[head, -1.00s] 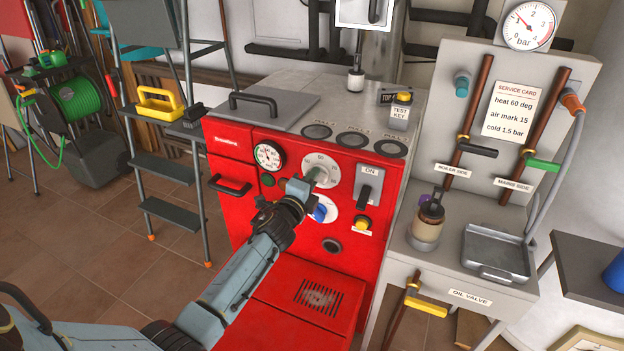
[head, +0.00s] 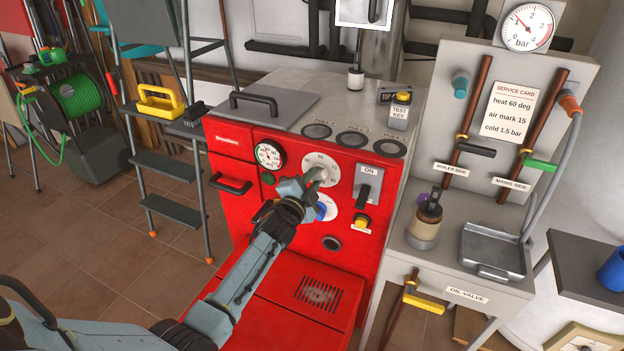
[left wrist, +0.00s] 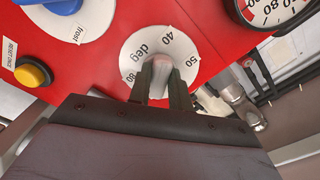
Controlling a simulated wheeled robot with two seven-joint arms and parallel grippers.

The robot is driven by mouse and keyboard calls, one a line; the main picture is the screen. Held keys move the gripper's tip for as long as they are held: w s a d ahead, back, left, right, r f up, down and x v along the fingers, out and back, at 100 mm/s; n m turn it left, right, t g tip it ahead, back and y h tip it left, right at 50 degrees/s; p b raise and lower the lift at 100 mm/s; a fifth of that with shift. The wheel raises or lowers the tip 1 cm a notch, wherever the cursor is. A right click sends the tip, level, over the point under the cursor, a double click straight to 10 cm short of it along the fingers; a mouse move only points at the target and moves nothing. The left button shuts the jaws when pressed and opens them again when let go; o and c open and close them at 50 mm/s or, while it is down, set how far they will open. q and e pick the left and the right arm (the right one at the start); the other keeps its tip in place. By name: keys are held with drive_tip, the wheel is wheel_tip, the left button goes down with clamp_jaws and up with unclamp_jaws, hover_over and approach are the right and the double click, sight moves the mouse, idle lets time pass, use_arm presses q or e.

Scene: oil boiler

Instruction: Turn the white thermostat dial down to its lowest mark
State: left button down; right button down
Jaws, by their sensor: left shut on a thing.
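The white thermostat dial (head: 330,163) is on the red boiler front, right of a round gauge. In the left wrist view the dial plate (left wrist: 182,47) shows the marks 40, deg and 50, with another figure partly hidden. My left gripper (left wrist: 160,77) is shut on the dial's pale knob (left wrist: 159,73), one dark finger on each side. In the head view the left gripper (head: 314,182) reaches the dial from the lower left and covers part of it. My right gripper is not in view.
A blue knob (head: 321,211) on a second white dial sits just below the left gripper. A yellow button (head: 362,221) and the ON lever (head: 367,186) are to the right. The temperature gauge (head: 269,156) is to the left. A stepladder (head: 168,165) stands left of the boiler.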

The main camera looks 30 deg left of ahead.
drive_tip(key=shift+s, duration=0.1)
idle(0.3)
use_arm(q)
drive_tip(key=c, duration=1.3)
unclamp_jaws()
drive_tip(key=shift+s, duration=0.5)
drive_tip(key=s+p, duration=0.1)
drive_tip(key=s, duration=0.3)
drive_tip(key=s+p, duration=0.1)
drive_tip(key=s, duration=0.3)
drive_tip(key=s+p, duration=0.1)
drive_tip(key=s, duration=0.3)
drive_tip(key=shift+s+d, duration=0.2)
drive_tip(key=shift+d, duration=0.2)
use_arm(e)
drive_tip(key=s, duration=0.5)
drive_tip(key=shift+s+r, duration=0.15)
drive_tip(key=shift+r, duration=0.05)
